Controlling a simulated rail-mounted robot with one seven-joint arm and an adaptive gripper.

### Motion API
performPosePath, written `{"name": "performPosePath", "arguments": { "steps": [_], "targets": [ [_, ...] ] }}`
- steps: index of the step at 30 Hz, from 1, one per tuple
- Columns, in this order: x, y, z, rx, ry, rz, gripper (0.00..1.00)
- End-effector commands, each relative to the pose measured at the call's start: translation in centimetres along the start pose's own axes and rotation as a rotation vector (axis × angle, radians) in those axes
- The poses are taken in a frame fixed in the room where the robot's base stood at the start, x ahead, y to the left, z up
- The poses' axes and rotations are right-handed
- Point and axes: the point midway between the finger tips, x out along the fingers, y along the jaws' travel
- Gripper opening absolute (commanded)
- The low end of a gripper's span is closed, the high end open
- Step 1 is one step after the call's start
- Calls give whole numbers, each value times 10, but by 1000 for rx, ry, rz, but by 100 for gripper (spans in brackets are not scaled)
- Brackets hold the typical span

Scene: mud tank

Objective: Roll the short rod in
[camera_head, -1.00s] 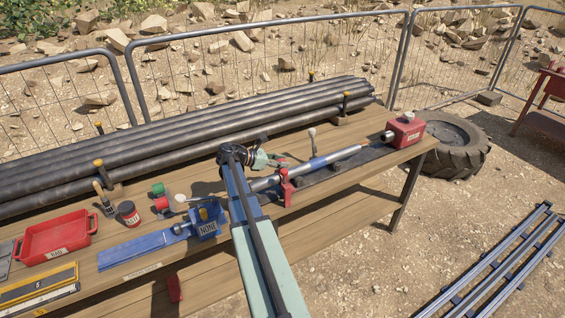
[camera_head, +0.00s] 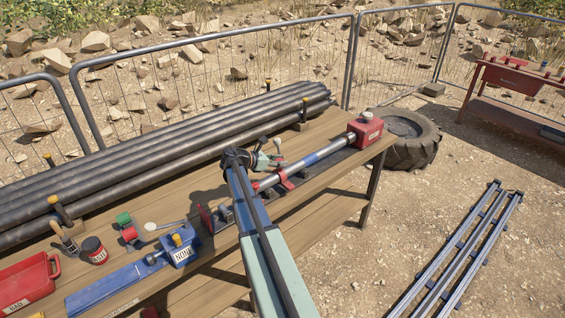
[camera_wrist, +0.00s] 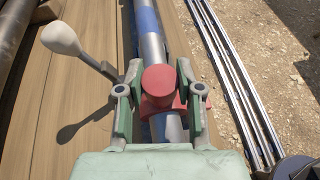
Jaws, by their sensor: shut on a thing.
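The short rod (camera_head: 331,148), silver with a blue band, lies along the bench rail. Its far end is at or very near the red box (camera_head: 364,130); I cannot tell whether it has entered. A red carriage (camera_head: 286,180) sits under the rod, and its round red knob (camera_wrist: 160,80) stands over it in the wrist view. My gripper (camera_wrist: 160,92) is shut on this knob, one finger on each side. In the head view my gripper (camera_head: 264,162) partly hides the rod's near end. The rod runs ahead in the wrist view (camera_wrist: 151,46).
A lever with a pale knob (camera_wrist: 60,40) stands close left of my gripper. Long dark pipes (camera_head: 180,140) lie along the bench's back. A blue box (camera_head: 181,250), cups and a red tray (camera_head: 25,284) are at left.

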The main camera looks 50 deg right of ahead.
Motion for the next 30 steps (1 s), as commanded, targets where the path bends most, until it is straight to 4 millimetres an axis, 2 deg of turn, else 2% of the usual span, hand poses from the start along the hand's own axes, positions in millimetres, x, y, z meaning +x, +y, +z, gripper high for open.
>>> {"name": "performPosePath", "arguments": {
  "steps": [4,5,6,7,16,20,23,30],
  "targets": [
    [3,1,3,1,-5,0,0],
    [3,1,3,1,-6,0,43],
    [3,1,3,1,-5,0,57],
    [3,1,3,1,-5,0,62],
    [2,1,2,1,-3,0,62],
    [-5,1,2,1,-3,1,62],
    [-17,1,2,0,-3,2,62],
    [-62,0,2,1,-3,3,62]
  ]
}}
